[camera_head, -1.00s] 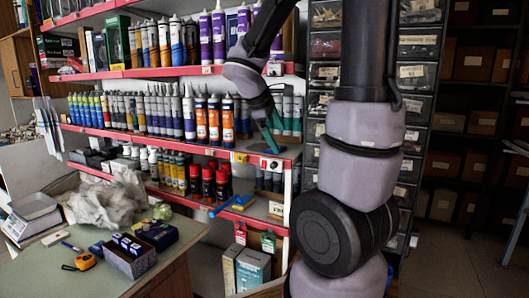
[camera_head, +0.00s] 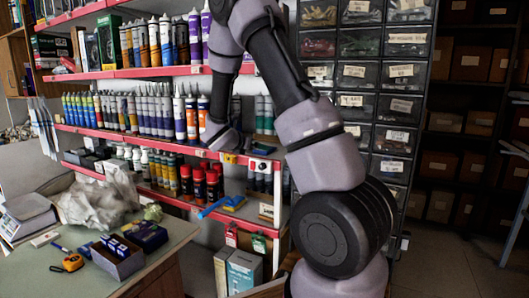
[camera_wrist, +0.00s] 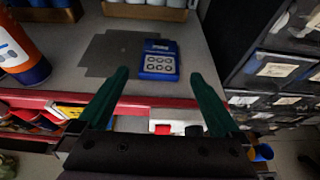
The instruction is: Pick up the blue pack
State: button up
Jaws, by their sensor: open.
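The blue pack (camera_wrist: 160,60) lies flat on a grey shelf in the wrist view, a little behind the red front edge. Its face has a pale panel with several round dark marks. My gripper (camera_wrist: 158,76) is open and empty, with its two green fingers pointing toward the pack from the front. The pack shows between and just beyond the fingertips, and I see no contact.
An orange-and-white tube (camera_wrist: 20,52) stands left of the pack. A box of pale containers (camera_wrist: 145,12) stands behind it. Dark labelled drawers (camera_wrist: 275,70) rise at the right. The shelf's red edge (camera_wrist: 60,97) runs below my fingers. The shelf beside the pack is bare.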

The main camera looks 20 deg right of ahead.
jog(key=x, duration=0.6)
jog(key=shift+w+d, duration=0.15)
jog(key=shift+d, duration=0.1)
jog(key=c, duration=1.2)
